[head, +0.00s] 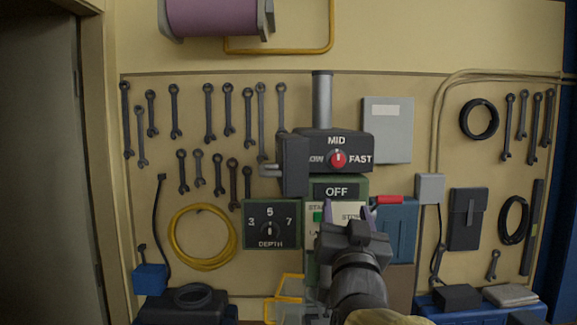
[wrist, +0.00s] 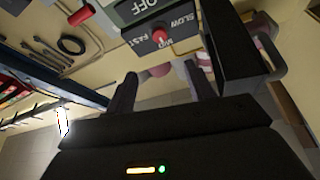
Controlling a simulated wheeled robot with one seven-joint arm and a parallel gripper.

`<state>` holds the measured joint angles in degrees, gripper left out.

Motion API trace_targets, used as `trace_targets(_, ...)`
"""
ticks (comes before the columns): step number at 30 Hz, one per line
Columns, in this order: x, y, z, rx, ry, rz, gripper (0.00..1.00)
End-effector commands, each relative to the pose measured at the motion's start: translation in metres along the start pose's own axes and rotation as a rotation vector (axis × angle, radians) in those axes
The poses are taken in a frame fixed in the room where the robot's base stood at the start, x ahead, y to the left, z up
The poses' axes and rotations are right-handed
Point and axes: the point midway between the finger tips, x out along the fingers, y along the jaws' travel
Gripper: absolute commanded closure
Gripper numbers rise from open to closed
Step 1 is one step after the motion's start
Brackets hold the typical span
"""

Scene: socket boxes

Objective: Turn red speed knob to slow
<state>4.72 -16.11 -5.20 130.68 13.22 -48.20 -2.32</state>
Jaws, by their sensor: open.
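The red speed knob (head: 338,159) sits on a dark head box (head: 350,138) marked MID above it and FAST at its right. The label at its left is partly covered by a dark block. A pale mark on the knob seems to point up to MID. In the wrist view the red knob (wrist: 159,37) lies among the labels FAST, MID and SLOW. My gripper (head: 350,208) is open and empty, below the knob in the head view. In the wrist view its two fingers (wrist: 161,82) are apart, with the knob beyond them, not between them.
Below are an OFF panel (head: 337,191) and a DEPTH dial (head: 270,229). A dark block (head: 294,165) juts out left of the knob. A blue box (head: 397,232) with a red handle (head: 389,199) stands at the right. Wrenches (head: 208,100) hang behind.

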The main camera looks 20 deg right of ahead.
Motion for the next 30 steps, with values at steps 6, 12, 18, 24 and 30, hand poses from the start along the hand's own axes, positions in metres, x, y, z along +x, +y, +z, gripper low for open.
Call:
trace_targets(6, 0.012, -0.001, -0.001, 0.000, -0.002, -0.001, 0.46)
trace_targets(12, 0.039, -0.005, -0.002, 0.001, -0.006, -0.007, 0.46)
trace_targets(18, 0.071, -0.003, -0.003, 0.000, -0.004, -0.003, 0.46)
trace_targets(24, 0.103, -0.001, -0.003, -0.002, -0.004, 0.001, 0.46)
trace_targets(30, 0.135, 0.000, -0.003, -0.003, -0.004, 0.001, 0.46)
